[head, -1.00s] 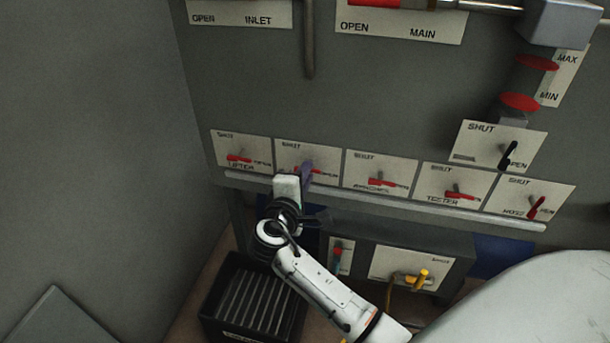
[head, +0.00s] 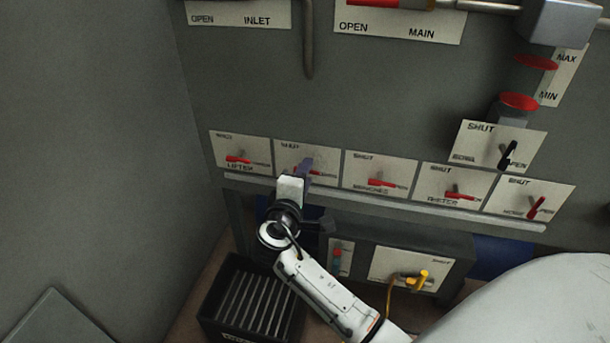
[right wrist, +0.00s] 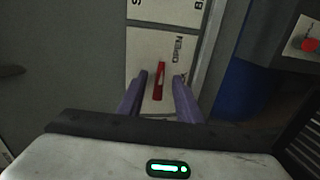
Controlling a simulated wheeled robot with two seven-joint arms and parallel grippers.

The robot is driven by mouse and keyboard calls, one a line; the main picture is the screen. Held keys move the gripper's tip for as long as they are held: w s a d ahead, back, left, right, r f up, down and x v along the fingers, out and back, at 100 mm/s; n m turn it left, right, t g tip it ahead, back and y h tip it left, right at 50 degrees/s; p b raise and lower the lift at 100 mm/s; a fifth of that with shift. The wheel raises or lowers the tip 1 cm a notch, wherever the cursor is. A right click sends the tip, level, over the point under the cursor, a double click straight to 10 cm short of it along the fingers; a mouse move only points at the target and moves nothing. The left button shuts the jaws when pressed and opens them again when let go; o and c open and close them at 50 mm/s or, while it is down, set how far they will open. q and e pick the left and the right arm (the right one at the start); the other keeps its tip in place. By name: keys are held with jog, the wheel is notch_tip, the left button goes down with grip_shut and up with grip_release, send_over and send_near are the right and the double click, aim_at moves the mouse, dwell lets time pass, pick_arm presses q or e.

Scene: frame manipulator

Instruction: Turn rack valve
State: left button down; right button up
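A row of white rack valve plates with red lever handles runs across the grey panel in the head view. My right gripper (head: 304,172) is at the second plate from the left (head: 293,152) and partly covers its handle. In the right wrist view, my right gripper's two purple fingers (right wrist: 161,84) stand apart on either side of that red handle (right wrist: 159,80). A gap shows on both sides of the handle. The other red handles in the row, such as the leftmost one (head: 238,159), are uncovered. My left gripper is not in view.
A grey ledge (head: 400,204) runs under the row. A black slatted crate (head: 208,300) stands on the floor below. A yellow valve (head: 416,278) sits lower right, and a black lever (head: 508,154) is above the row's right end. The left wall is bare.

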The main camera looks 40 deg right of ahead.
jog(key=shift+r, duration=0.55)
jog(key=shift+o, duration=0.3)
jog(key=r, duration=0.1)
jog(key=r+p, duration=0.1)
jog(key=r, duration=0.2)
jog(key=shift+w+d+r+p, duration=0.1)
jog(key=shift+w+r+p, duration=0.2)
jog(key=shift+r, duration=0.1)
jog(key=o, duration=1.2)
notch_tip(320, 180, up, 4)
jog(key=shift+f+p, duration=0.1)
jog(key=shift+p, duration=0.3)
jog(key=shift+r, duration=0.25)
jog(key=shift+s+r, duration=0.15)
jog(key=shift+r, duration=0.1)
jog(key=shift+c, duration=1.1)
jog(key=shift+s+r, duration=0.15)
jog(key=shift+r, duration=0.05)
jog(key=c, duration=1)
jog(key=shift+f, duration=0.4)
jog(key=shift+c, duration=0.2)
